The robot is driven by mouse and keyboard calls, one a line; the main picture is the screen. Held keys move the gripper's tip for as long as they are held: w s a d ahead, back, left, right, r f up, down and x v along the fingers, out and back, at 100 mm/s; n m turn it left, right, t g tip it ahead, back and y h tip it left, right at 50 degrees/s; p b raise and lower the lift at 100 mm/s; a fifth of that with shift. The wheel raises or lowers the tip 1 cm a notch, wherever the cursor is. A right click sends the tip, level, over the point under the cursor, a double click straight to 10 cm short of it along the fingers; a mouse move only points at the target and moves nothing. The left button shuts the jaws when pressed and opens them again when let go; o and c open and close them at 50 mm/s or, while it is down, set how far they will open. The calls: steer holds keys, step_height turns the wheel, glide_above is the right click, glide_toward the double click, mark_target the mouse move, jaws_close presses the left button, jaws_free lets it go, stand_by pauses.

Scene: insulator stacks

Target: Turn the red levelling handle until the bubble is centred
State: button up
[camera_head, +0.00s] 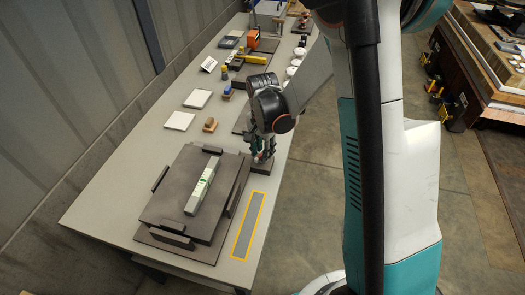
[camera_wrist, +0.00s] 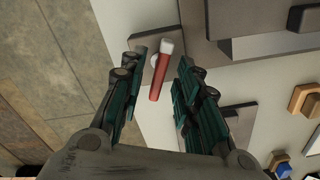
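The red handle (camera_wrist: 160,77) with a pale rounded end shows in the wrist view, between the two fingers of my gripper (camera_wrist: 163,58). The fingers are open, with a gap visible on each side of the handle. In the head view my gripper (camera_head: 262,150) is at the table's right edge, low over a small dark block (camera_head: 261,167); only a speck of red shows there. A pale grey-green spirit level (camera_head: 194,202) lies on a dark levelling plate (camera_head: 165,190) left of my gripper. Its green vial (camera_head: 205,178) is too small to read the bubble.
A yellow-outlined grey strip (camera_head: 236,254) lies right of the plate. Behind are white tiles (camera_head: 180,121), a wooden block with a handle (camera_head: 210,125) and several tools. A wall (camera_head: 60,90) runs along the table's left side.

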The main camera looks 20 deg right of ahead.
jaws_close()
steer(key=shift+n, duration=0.4)
steer(key=n+b, duration=0.1)
steer(key=n, duration=0.2)
steer(key=shift+n+b, duration=0.75)
steer(key=shift+n, duration=1.55)
jaws_free()
